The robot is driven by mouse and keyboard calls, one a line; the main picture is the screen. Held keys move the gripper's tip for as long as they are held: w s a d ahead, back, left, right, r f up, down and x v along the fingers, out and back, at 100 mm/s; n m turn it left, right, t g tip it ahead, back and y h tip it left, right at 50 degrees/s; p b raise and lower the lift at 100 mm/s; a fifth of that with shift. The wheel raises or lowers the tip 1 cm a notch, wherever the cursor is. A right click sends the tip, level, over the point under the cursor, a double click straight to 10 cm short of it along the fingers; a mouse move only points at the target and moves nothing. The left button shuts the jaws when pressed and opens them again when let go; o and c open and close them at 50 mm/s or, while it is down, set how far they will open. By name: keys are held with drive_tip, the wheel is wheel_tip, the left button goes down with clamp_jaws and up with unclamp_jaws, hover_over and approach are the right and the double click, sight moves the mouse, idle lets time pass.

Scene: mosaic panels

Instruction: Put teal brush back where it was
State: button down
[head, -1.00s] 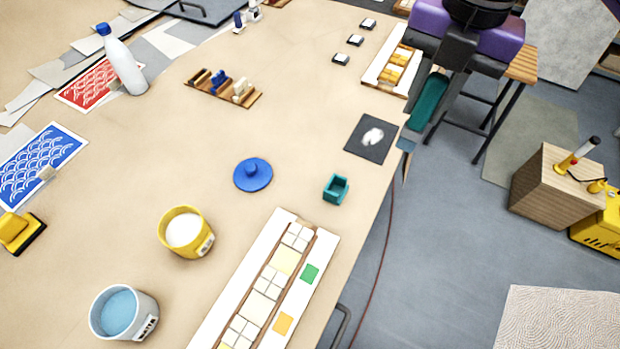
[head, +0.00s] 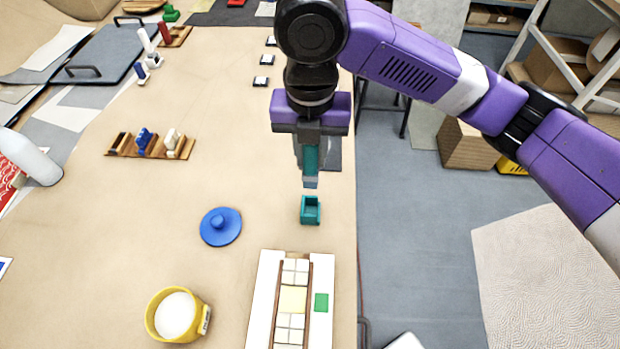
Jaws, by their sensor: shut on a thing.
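My gripper (head: 311,147) is shut on the teal brush (head: 311,161) and holds it upright above the table's right part. The brush's paler tip points down. A small teal holder (head: 310,211) with an open top stands on the table just below the brush in the head view. The brush looks apart from it, and the height between them is hard to tell. My gripper partly hides the brush's upper part.
A white tile tray (head: 262,300) lies in front of the teal holder. A blue lid (head: 221,227) lies left of it, and a yellow cup (head: 172,314) stands front left. A wooden rack (head: 120,145) holds small blue and cream pieces. The table's right edge is close.

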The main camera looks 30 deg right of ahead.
wheel_tip(320, 180, down, 8)
drive_tip(key=shift+f+p, duration=0.15)
drive_tip(key=shift+p, duration=0.2)
drive_tip(key=shift+f, duration=0.1)
drive_tip(key=shift+f, duration=0.1)
drive_tip(key=c, duration=1.2)
unclamp_jaws()
drive_tip(key=r, duration=0.8)
drive_tip(key=r+b, duration=0.1)
drive_tip(key=r, duration=0.3)
drive_tip(key=shift+s+a+r, duration=0.2)
drive_tip(key=shift+s+r, duration=0.05)
drive_tip(key=shift+s, duration=0.1)
